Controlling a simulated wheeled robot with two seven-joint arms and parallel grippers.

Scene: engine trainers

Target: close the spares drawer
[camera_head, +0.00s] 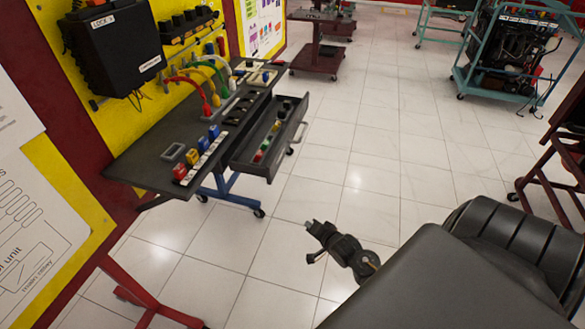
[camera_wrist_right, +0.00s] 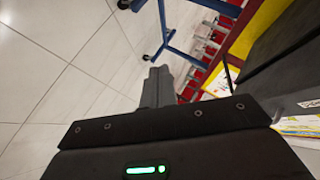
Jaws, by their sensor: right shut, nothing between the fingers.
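The spares drawer (camera_head: 274,149) is a dark grey drawer pulled out from under the dark bench top (camera_head: 150,160) in the head view. Its metal handle (camera_head: 300,134) is on the outer front face. Several small coloured parts lie inside it. My right gripper (camera_head: 312,228) is shut and empty over the floor, in front of and below the drawer, clearly apart from it. In the right wrist view, my right gripper's fingers (camera_wrist_right: 157,82) are together with nothing between them. My left gripper is not in view.
Coloured blocks (camera_head: 202,150) and curved cables (camera_head: 205,90) are on the bench top. The bench has blue wheeled legs (camera_head: 235,197). A red stand leg (camera_head: 145,300) is at lower left. A teal engine stand (camera_head: 510,85) is at far right. Tiled floor (camera_head: 370,180) lies open between.

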